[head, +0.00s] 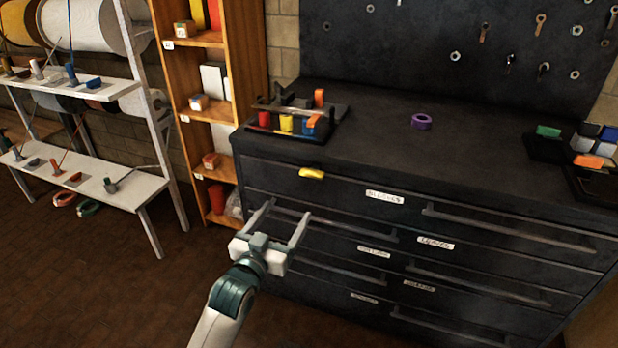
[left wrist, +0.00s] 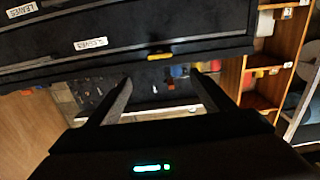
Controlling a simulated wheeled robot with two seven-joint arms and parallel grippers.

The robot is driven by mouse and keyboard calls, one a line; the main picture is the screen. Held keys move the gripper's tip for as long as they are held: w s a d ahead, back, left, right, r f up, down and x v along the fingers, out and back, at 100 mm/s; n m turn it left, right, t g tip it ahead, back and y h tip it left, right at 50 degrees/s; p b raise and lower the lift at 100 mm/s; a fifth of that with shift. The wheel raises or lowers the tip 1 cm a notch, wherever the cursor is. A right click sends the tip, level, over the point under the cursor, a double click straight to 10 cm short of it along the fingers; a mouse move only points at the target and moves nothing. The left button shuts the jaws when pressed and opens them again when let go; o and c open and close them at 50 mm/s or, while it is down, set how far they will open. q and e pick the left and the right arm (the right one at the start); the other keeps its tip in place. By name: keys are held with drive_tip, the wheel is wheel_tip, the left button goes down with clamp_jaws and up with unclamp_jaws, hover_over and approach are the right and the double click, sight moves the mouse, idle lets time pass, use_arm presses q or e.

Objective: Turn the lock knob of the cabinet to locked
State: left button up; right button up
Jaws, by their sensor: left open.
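The dark cabinet (head: 270,172) has a yellow lock knob (head: 312,173) on the upper left of its front, just below the top edge. The knob lies roughly sideways across the front. In the left wrist view the knob (left wrist: 168,56) shows on the cabinet edge, just beyond my fingertips. My left gripper (head: 286,212) is open and empty, in front of the cabinet, below and left of the knob in the head view. Its two fingers also show in the left wrist view (left wrist: 162,78). It appears apart from the knob. My right gripper is not in view.
The cabinet front has several drawers with long bar handles (head: 510,228) and white labels. On its top stand a dark tray (head: 290,132) with coloured pieces, a purple ring (head: 421,121) and another holder (head: 545,150) at the right. A wooden shelf (head: 252,60) stands to the left.

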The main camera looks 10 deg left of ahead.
use_arm(q)
approach(310, 175)
drive_tip(key=x, duration=0.7)
drive_tip(key=shift+w+d+p, duration=0.1)
drive_tip(key=shift+w+p, duration=0.25)
drive_tip(key=shift+p, duration=0.05)
drive_tip(key=shift+w+d, duration=0.2)
drive_tip(key=shift+w, duration=0.5)
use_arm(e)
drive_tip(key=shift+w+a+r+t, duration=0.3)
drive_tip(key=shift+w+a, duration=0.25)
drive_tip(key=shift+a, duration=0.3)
use_arm(q)
drive_tip(key=shift+c, duration=0.3)
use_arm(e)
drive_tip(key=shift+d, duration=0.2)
use_arm(q)
drive_tip(key=c, duration=1)
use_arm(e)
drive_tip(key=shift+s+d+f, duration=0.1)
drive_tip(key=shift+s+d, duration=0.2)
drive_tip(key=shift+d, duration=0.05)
